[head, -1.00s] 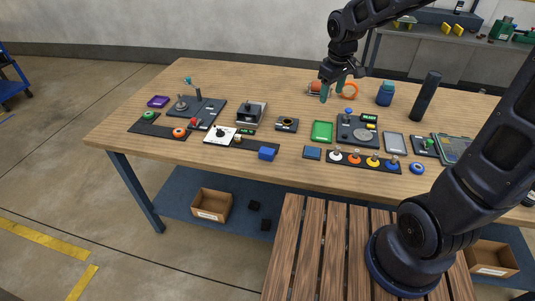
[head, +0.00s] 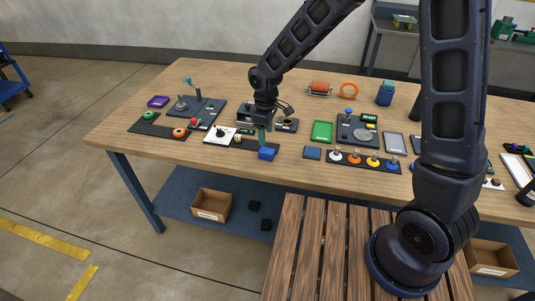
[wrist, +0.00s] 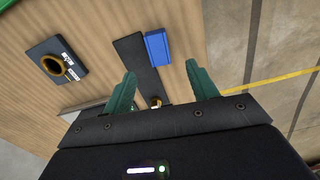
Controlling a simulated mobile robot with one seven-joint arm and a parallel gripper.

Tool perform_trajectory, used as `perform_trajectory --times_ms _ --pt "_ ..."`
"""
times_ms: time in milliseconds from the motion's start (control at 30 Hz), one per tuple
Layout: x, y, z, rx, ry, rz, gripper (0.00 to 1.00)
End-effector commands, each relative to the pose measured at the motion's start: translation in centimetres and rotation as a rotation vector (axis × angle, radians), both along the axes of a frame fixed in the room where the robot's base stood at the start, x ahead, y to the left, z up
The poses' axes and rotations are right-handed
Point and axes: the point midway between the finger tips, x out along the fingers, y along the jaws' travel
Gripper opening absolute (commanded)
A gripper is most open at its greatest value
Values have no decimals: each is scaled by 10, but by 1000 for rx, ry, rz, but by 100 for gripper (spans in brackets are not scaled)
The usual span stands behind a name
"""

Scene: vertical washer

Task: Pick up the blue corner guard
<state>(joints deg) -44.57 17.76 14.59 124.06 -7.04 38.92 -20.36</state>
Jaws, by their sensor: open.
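The blue corner guard (head: 267,153) is a small blue block at the right end of a dark strip (head: 252,146), near the table's front edge. In the wrist view the guard (wrist: 158,48) lies ahead of the fingertips, beside the dark strip's edge. My gripper (head: 263,136) hangs close behind and above the guard. Its green fingers are open with a gap between them, and it also shows in the wrist view (wrist: 161,82). Nothing is between the fingers at their tips. A small brass knob (wrist: 155,102) shows lower down between them.
A white panel with a black knob (head: 219,134) is left of the guard, and a blue-grey square pad (head: 312,153) is to its right. A block with a brass ring (head: 287,125) stands behind.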

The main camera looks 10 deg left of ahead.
Motion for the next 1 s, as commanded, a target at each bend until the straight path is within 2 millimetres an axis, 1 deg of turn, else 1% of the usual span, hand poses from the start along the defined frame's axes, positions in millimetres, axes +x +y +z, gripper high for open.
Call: perform_trajectory --times_ms 33,100,200,367,600,700,833,1000 --pt "-1 0 -9 -3 2 1 58" --pt "0 0 -17 -1 1 0 58" --pt "0 0 -25 -2 1 -1 58" --pt "0 -1 -33 -1 1 -2 58" --pt "2 -6 -64 -2 1 -1 58" --pt "1 -5 -74 -1 1 -1 58" --pt "2 -6 -79 0 0 -1 58" --pt "2 -6 -80 0 0 -2 58"
